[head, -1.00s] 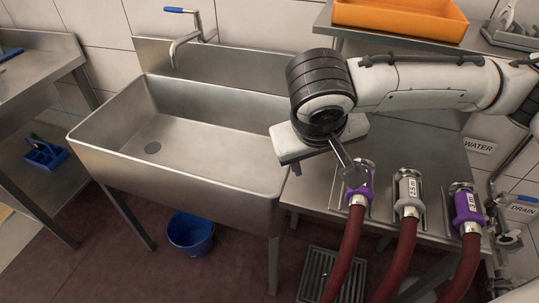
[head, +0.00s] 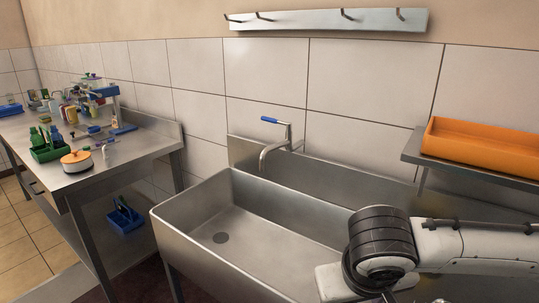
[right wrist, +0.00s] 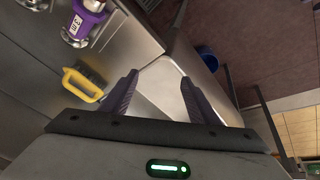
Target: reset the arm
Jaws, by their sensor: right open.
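My right arm reaches in from the right edge of the head view, and its dark wrist joint (head: 382,240) is over the right part of the steel sink. In the right wrist view my right gripper (right wrist: 158,85) has its two dark fingers spread wide with nothing between them. The sink's steel surface (right wrist: 160,88) shows behind the fingers. My left gripper is not in view.
The sink tap (head: 280,140), an orange tray (head: 480,145) on a shelf, and a cluttered side table (head: 125,155) stand around.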

